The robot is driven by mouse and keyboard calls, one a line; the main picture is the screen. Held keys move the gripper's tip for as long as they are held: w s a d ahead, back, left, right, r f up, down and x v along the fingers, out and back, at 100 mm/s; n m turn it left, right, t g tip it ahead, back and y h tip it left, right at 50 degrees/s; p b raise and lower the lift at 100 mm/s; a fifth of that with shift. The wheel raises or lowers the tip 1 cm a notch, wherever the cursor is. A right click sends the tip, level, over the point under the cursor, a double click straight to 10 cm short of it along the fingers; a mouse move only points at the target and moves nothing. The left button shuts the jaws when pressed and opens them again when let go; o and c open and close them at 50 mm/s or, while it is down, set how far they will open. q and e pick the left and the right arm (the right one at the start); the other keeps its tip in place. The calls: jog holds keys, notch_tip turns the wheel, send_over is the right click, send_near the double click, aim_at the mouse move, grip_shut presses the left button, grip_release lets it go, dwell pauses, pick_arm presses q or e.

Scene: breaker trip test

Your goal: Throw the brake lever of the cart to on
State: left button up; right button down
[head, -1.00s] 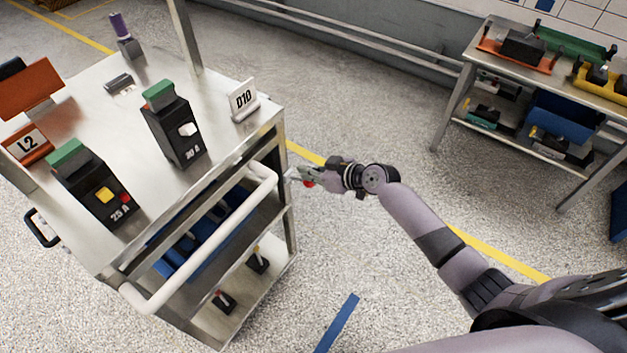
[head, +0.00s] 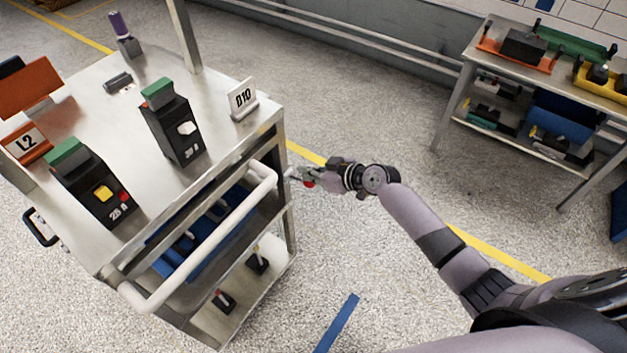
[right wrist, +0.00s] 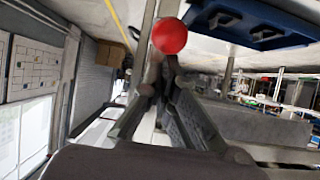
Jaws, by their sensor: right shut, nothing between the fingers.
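The steel cart (head: 95,95) stands at the left in the head view. My right gripper (head: 294,173) is beside the cart's right side, near the end of its white push handle (head: 210,243). A red ball knob (right wrist: 170,36) shows just beyond the fingertips (right wrist: 163,68) in the right wrist view; it looks like the brake lever's knob. A small red spot (head: 309,184) shows by the gripper in the head view. The fingers are closed together and hold nothing. I cannot tell whether they touch the knob. The lever's shaft and on/off marks are not readable. My left gripper is out of view.
Breaker units (head: 170,130) and (head: 97,193), a D10 sign (head: 243,98) and an L2 sign (head: 27,143) stand on the cart top. A blue bin (head: 205,240) is on a lower shelf. A workbench (head: 476,62) stands at upper right. The floor between is open.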

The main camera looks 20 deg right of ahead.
jog(key=shift+s+d+f+b, duration=0.1)
jog(key=shift+f+b, duration=0.55)
jog(key=shift+f, duration=0.1)
jog(key=shift+s+d+f+b, duration=0.1)
jog(key=shift+f+b, duration=0.55)
jog(key=shift+f, duration=0.1)
jog(key=shift+r, duration=0.15)
jog(key=shift+w+a+r+p, duration=0.2)
jog(key=shift+r+p, duration=0.15)
jog(key=shift+r, duration=0.15)
jog(key=p+v, duration=0.2)
jog(key=v, duration=0.5)
jog(key=shift+p, duration=0.3)
jog(key=shift+f, duration=0.1)
